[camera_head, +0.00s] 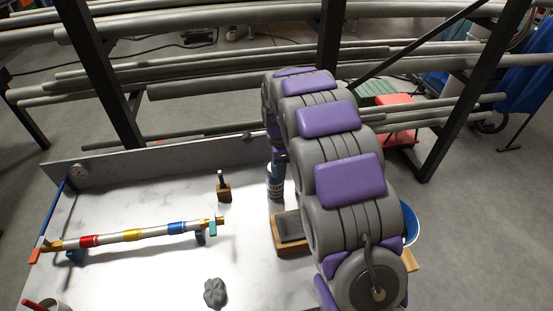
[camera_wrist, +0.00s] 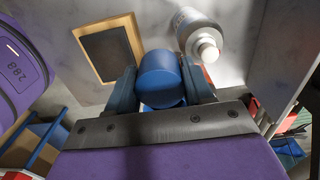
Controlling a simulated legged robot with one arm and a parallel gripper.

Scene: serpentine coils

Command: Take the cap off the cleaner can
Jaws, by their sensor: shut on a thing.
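The cleaner can (camera_head: 275,186) stands on the white table, close to the left side of my arm. In the wrist view the can (camera_wrist: 199,30) is pale, with its white nozzle bare on top. My gripper (camera_wrist: 160,82) is shut on the blue cap (camera_wrist: 160,76), one dark finger on each side. The cap is apart from the can, to the left of the nozzle in the wrist view. In the head view my arm hides most of my gripper, and the cap cannot be made out.
A wooden box with a dark pad (camera_head: 279,245) sits right by the can. A banded pipe (camera_head: 135,235) rests on supports at left, a grey lump (camera_head: 214,293) in front. A blue bin (camera_head: 411,225) is beyond my arm.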

